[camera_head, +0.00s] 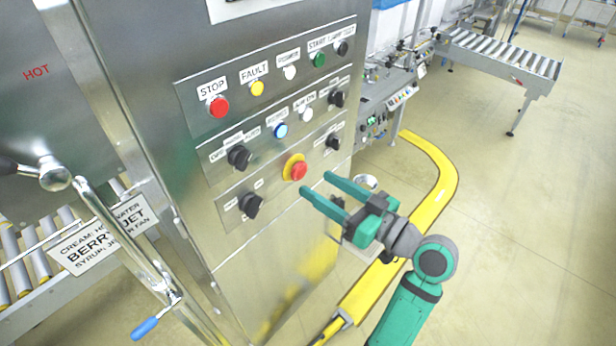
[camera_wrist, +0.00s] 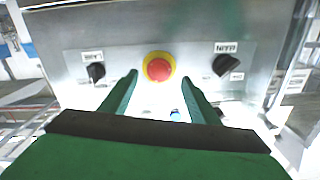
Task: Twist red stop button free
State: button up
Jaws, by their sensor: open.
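The red stop button (camera_head: 298,171) is a mushroom head on a yellow ring, low on the steel control cabinet's panel. In the wrist view the red button (camera_wrist: 159,68) sits ahead of the fingertips, roughly centred between them. My gripper (camera_head: 316,183) is green, open and empty. Its two fingers point at the panel, just right of and slightly below the button in the head view. In the wrist view the gripper (camera_wrist: 160,80) shows its fingers on either side below the button, with no visible contact. A separate flat red button (camera_head: 219,107) sits under a STOP label at the upper left.
A steel pipe with a blue handle (camera_head: 145,328) stands at the left front. A yellow floor rail (camera_head: 427,210) runs behind my arm. Open floor lies right.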

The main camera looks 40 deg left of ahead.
aim_at(303, 174)
jog(key=shift+w+a, duration=0.15)
jog(key=shift+a, duration=1.05)
jog(key=shift+w+a, duration=0.15)
jog(key=shift+a, duration=1.05)
jog(key=c, duration=1)
